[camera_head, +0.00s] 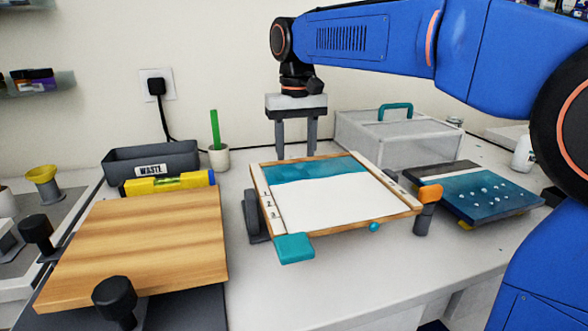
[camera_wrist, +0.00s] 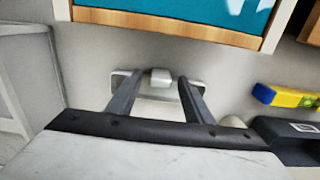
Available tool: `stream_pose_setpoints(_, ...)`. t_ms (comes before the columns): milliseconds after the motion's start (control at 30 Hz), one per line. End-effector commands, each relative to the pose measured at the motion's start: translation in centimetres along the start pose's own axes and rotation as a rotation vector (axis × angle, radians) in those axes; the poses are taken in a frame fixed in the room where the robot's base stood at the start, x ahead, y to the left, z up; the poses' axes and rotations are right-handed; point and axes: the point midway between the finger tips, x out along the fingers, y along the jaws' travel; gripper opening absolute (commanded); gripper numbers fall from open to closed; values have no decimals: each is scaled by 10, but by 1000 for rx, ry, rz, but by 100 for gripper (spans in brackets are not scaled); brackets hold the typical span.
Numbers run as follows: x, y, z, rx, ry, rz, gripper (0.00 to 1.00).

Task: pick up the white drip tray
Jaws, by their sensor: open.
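My gripper (camera_head: 296,150) points down behind the framed teal-and-white panel (camera_head: 325,200), its two fingers apart. In the wrist view my gripper (camera_wrist: 160,78) is open with nothing held. A pale, low tray-like piece with rounded corners, which looks like the white drip tray (camera_wrist: 158,96), lies beyond the fingers. A small grey block (camera_wrist: 160,77) shows at its edge, between the fingertips. The fingers cover parts of the tray. I cannot tell whether they touch it. In the head view I cannot make out the tray behind the panel.
The panel's wooden edge (camera_wrist: 170,25) is close to the fingers. A waste bin (camera_head: 152,163), a yellow level (camera_head: 168,184) and a cup with a green stick (camera_head: 218,158) stand left. A clear box (camera_head: 385,145) with a teal handle stands right. A wooden board (camera_head: 140,240) lies front left.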

Motion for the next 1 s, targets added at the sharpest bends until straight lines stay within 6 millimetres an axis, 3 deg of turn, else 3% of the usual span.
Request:
stream_pose_setpoints(100, 0, 0, 0, 0, 0, 0, 47)
stream_pose_setpoints(300, 0, 0, 0, 0, 0, 0, 2)
stream_pose_setpoints(667, -7, 0, -1, 0, 2, -1, 2)
stream_pose_setpoints(1000, -63, 0, -1, 0, 3, -1, 2)
